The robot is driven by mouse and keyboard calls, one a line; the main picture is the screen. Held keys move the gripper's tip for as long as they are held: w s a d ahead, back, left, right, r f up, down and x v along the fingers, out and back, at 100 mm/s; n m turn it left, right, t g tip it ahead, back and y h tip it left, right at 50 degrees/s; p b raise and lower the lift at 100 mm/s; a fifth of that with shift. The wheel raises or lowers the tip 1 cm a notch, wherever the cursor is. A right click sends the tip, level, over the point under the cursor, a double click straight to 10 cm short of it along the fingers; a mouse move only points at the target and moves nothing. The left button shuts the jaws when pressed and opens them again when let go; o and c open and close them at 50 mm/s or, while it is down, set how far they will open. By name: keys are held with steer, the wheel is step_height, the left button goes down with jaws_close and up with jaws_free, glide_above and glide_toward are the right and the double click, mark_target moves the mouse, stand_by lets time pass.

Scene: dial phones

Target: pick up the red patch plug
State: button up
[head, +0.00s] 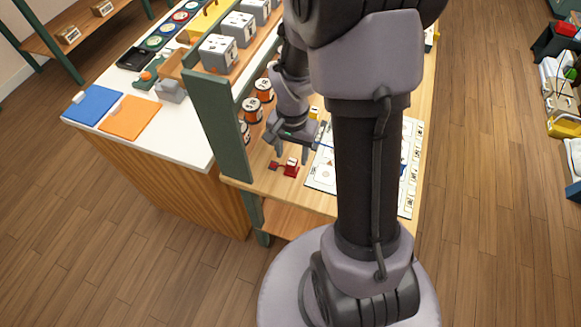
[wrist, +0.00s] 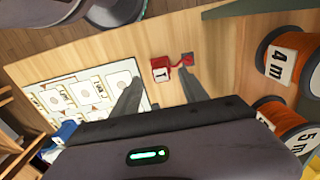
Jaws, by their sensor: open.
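The red patch plug (head: 291,168) lies on the wooden bench top near its front edge, with a short red cable and a small dark end piece to its left. In the wrist view the red plug (wrist: 160,72) carries a white label with a dark mark. My gripper (head: 292,152) is open and points down just above and behind the plug. In the wrist view its two fingers (wrist: 160,92) reach toward the plug, with the plug beyond and roughly between their tips. Nothing is between the fingers.
A white printed board (head: 322,165) lies right of the plug. Orange cable spools (head: 252,110) stand behind and left, also in the wrist view (wrist: 287,62). A green shelf post (head: 217,125) rises close on the left. Bare wood surrounds the plug.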

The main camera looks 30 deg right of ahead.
mark_target(292, 161)
step_height(292, 161, down, 6)
steer(key=b, duration=0.3)
steer(key=shift+w+d+r, duration=0.1)
steer(key=shift+w+r, duration=0.05)
steer(key=shift+r, duration=0.2)
steer(key=shift+c, duration=1.1)
jaws_close()
